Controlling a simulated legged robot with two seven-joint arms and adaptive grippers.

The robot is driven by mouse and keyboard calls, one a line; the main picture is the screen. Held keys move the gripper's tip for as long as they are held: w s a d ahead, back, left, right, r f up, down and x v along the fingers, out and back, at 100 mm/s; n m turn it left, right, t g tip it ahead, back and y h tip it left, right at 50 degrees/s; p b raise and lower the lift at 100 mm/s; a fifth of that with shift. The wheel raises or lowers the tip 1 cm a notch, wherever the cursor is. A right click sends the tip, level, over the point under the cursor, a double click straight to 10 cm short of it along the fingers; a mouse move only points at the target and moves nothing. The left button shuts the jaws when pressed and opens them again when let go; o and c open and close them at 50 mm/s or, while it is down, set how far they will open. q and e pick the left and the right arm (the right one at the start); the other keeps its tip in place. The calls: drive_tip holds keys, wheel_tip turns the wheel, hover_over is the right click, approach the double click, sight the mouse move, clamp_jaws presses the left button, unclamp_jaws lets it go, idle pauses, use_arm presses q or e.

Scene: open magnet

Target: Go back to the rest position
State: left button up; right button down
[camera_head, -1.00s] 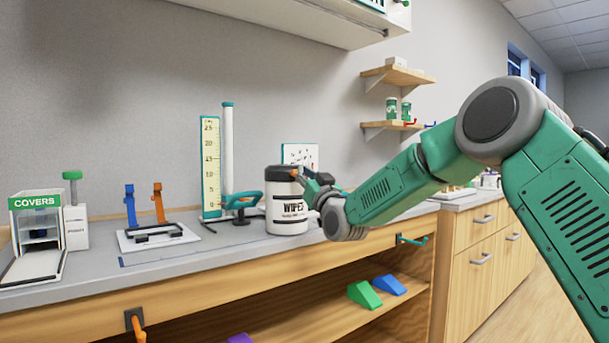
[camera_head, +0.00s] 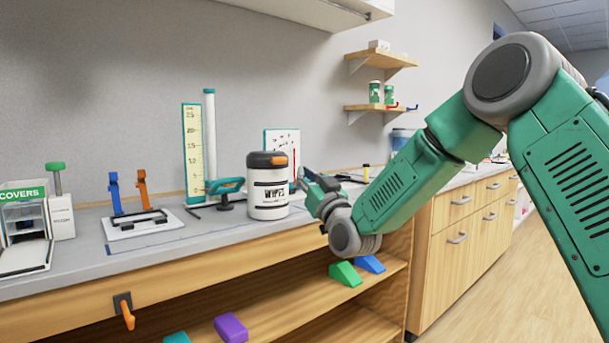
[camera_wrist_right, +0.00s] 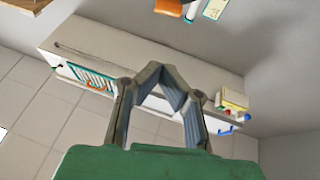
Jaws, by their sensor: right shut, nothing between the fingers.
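My right gripper (camera_head: 303,174) is in the head view, at the end of the green arm that comes in from the right. It is just right of the wipes canister (camera_head: 268,187), above the front part of the counter, with a small gap between them as far as I can tell. In the right wrist view the fingers of the right gripper (camera_wrist_right: 166,72) meet at their tips, with nothing between them. My left gripper is not in view.
The grey counter (camera_head: 180,250) holds a covers dispenser (camera_head: 24,225), a plate with a black handle (camera_head: 145,223) and a height gauge (camera_head: 193,150). Coloured wedges, one green (camera_head: 345,274), lie on the shelf below. An orange hook (camera_head: 127,314) sticks out in front. Open floor is at right.

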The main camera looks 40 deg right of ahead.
drive_tip(key=shift+s+a+f, duration=0.1)
drive_tip(key=shift+s+f, duration=0.05)
drive_tip(key=shift+f, duration=0.1)
drive_tip(key=s+a+f+n+g+y+p, duration=0.1)
drive_tip(key=s+a+f+g, duration=0.25)
drive_tip(key=f, duration=0.65)
drive_tip(key=s+a+f+g+y+p, duration=0.1)
drive_tip(key=s+a+f+g+p, duration=0.2)
drive_tip(key=f, duration=0.7)
drive_tip(key=s+a+f+n+g+y, duration=0.15)
drive_tip(key=a+f+g, duration=0.25)
drive_tip(key=f, duration=0.6)
drive_tip(key=s+a+f+g+p, duration=0.1)
drive_tip(key=s+a+f+g, duration=0.15)
drive_tip(key=s+f, duration=0.45)
drive_tip(key=s+a+f+g+p, duration=0.1)
drive_tip(key=s+f+g, duration=0.3)
drive_tip(key=s, duration=0.5)
drive_tip(key=s+f+g+p, duration=0.1)
drive_tip(key=s+f+g, duration=0.1)
drive_tip(key=s, duration=0.8)
drive_tip(key=s+a+f+g+h+p, duration=0.1)
drive_tip(key=s+f+g, duration=0.2)
drive_tip(key=s, duration=0.7)
drive_tip(key=shift+f, duration=0.25)
drive_tip(key=shift+m, duration=0.25)
